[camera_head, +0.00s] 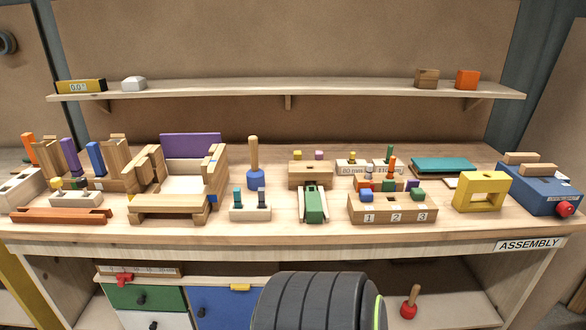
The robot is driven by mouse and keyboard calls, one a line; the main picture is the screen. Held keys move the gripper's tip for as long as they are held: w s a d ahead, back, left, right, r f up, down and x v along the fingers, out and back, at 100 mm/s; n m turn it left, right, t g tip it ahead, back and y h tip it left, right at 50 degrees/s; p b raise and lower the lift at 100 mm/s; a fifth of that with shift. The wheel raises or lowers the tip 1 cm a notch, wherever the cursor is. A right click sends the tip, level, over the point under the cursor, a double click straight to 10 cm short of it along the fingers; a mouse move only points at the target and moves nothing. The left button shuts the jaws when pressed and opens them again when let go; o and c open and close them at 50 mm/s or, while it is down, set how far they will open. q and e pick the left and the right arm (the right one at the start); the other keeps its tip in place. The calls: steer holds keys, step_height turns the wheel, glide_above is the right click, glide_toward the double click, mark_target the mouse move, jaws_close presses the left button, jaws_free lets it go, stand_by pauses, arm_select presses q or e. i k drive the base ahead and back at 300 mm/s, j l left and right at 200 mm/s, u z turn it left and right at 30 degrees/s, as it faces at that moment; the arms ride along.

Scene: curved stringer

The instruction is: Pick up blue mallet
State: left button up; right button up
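The blue mallet (255,179) stands upright on the workbench (300,232), left of the middle in the head view. Its blue head rests on the bench top and its wooden handle points straight up. Neither of my grippers shows in this view, and nothing is holding the mallet.
A white block with pegs (250,211) stands in front of the mallet. A wooden frame with a purple back (178,190) is to its left, a wooden box (310,176) and a green clamp-like piece (314,205) to its right. A red mallet (409,304) stands on the lower shelf.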

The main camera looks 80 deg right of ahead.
mark_target(255, 177)
steer(key=z, duration=2.25)
steer(key=i+l+u, duration=0.55)
steer(key=l, duration=0.1)
